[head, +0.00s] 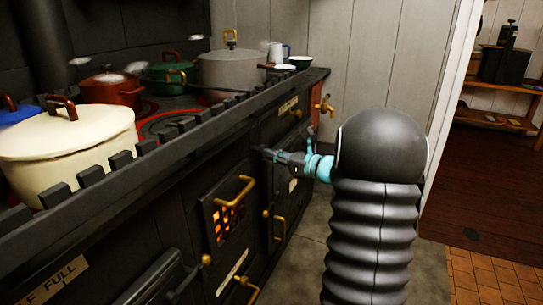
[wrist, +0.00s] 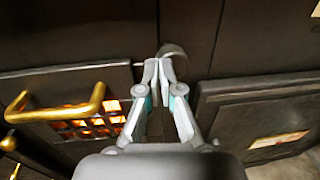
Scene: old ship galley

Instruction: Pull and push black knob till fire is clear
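The black knob (wrist: 174,50) shows as a dark grey rounded shape on the stove front in the wrist view, just beyond my fingertips and slightly right of them. My gripper (wrist: 160,68) has its fingers drawn together, with nothing clearly visible between them. The tips look close to the knob; contact cannot be told. In the head view my gripper (head: 268,153) points left at the stove front, and the knob is hard to make out there. The fire (head: 226,221) glows orange behind a small grate in a stove door; the glow also shows in the wrist view (wrist: 88,122).
A brass handle (head: 235,191) sticks out above the grate. More brass latches and a brass tap (head: 324,104) project from the stove front. Pots, including a cream one (head: 65,145), stand on the railed stove top. Floor is clear right of the stove.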

